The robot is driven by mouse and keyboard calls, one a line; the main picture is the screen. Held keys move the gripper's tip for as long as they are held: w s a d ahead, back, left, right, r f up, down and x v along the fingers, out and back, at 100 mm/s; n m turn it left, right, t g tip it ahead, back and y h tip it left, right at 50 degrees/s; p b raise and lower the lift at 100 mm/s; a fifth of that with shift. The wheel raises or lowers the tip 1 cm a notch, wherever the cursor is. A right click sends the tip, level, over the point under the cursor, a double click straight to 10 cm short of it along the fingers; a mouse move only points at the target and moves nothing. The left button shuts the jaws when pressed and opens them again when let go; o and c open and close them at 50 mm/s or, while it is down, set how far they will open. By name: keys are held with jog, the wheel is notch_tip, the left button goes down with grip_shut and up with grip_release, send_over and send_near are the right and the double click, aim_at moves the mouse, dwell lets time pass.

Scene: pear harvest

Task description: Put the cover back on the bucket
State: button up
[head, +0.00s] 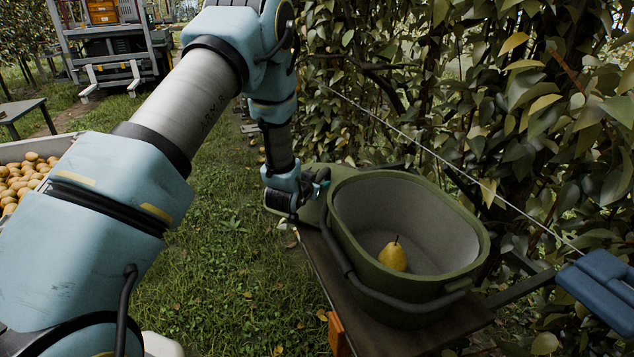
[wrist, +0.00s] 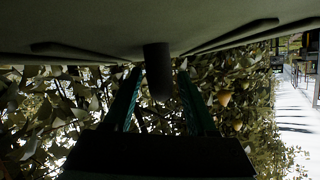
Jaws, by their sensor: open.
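The green oval bucket (head: 478,243) stands open and upright on a dark shelf, with one yellow pear (head: 393,256) inside. The green cover (head: 313,212) lies beside the bucket's far left side, partly hidden by my gripper and the bucket. My gripper (head: 320,182) is low over the cover, close to the bucket's rim. In the wrist view, the cover (wrist: 100,38) fills the top, with a dark knob (wrist: 158,65) standing out from it. My gripper's open fingers (wrist: 159,78) are on either side of the knob; I cannot tell whether they touch it.
The shelf (head: 365,335) has a narrow bare strip in front of the bucket. Dense foliage (head: 540,130) borders the right, and a thin wire crosses it. A crate of pears (head: 22,180) is at far left. Grass (head: 235,240) is open left of the shelf.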

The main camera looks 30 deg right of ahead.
jog(key=shift+r, duration=0.1)
jog(key=shift+s+a+r, duration=0.1)
jog(key=b+v, duration=0.2)
jog(key=v, duration=0.9)
jog(key=shift+s+a+r, duration=0.15)
jog(key=shift+s+a, duration=0.05)
jog(key=shift+a, duration=0.05)
jog(key=w+a+r+n+g+y, duration=0.1)
jog(key=a+n+y, duration=0.2)
jog(key=a, duration=0.6)
jog(key=w+a+r+n+g+y, duration=0.1)
jog(key=w+a+r+n+y, duration=0.15)
jog(key=a, duration=0.75)
jog(key=s+a+n+g+y, duration=0.2)
jog(key=s+a, duration=0.3)
jog(key=a, duration=0.4)
jog(key=shift+s+a+r+n+y, duration=0.2)
jog(key=shift+r+n+y, duration=0.15)
jog(key=shift+r+y, duration=0.25)
jog(key=shift+o, duration=0.4)
jog(key=s+a+r+n+g+y, duration=0.1)
jog(key=s+a+r+n+g, duration=0.1)
jog(key=s+a, duration=0.5)
jog(key=shift+s+n+g, duration=0.3)
jog(key=shift+s+g, duration=0.5)
jog(key=shift+s, duration=0.05)
jog(key=shift+r, duration=0.15)
